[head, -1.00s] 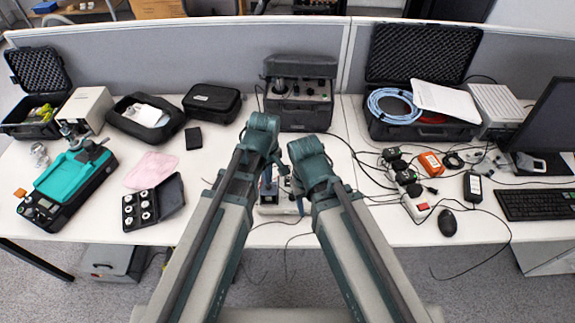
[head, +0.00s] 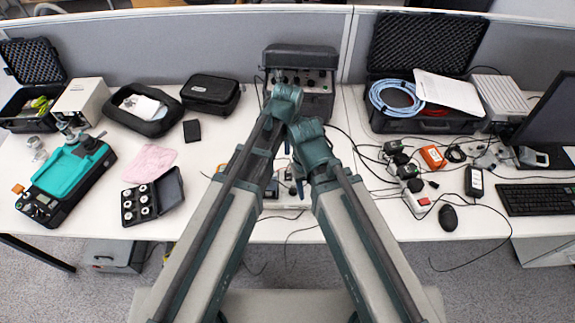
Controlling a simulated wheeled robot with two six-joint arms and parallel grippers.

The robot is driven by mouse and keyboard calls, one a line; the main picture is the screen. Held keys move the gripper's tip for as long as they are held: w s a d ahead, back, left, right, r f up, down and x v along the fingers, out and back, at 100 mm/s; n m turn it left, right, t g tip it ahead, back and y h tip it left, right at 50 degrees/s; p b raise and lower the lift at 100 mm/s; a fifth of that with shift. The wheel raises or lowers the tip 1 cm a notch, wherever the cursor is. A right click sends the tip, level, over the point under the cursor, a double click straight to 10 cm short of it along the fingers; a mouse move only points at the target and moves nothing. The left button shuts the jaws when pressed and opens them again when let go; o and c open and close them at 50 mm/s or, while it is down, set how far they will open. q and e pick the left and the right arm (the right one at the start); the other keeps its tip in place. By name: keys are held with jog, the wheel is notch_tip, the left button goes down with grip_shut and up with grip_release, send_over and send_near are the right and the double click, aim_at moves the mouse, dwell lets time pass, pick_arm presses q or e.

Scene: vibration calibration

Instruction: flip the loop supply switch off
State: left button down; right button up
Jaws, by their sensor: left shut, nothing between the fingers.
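I cannot pick out the loop supply switch for certain. A pale low box (head: 284,212) near the front middle of the table lies largely behind my arms, so most of its top is hidden. My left gripper (head: 271,188) points down over this box, between my two arms, and looks shut and empty. My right gripper (head: 299,187) is small and dark beside it, above the same box. Its fingers are too small to read. I cannot tell whether either gripper touches the box.
A dark instrument case (head: 303,103) with knobs stands behind my arms. At right are an open case (head: 425,124) with blue cable, a power strip (head: 414,199), loose wires, a mouse (head: 448,218) and a keyboard (head: 537,199). A teal-topped device (head: 72,170) is at left.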

aim_at(287, 173)
pick_arm(q)
jog(key=shift+w+f, duration=0.1)
pick_arm(e)
jog(key=shift+f, duration=0.15)
pick_arm(q)
jog(key=f+b, duration=0.4)
jog(key=w+f+b, duration=0.1)
jog(key=f+b, duration=0.8)
jog(key=b, duration=0.1)
jog(key=shift+w+f, duration=0.35)
jog(key=shift+f, duration=0.05)
pick_arm(e)
notch_tip(287, 173, down, 14)
jog(key=shift+r, duration=0.15)
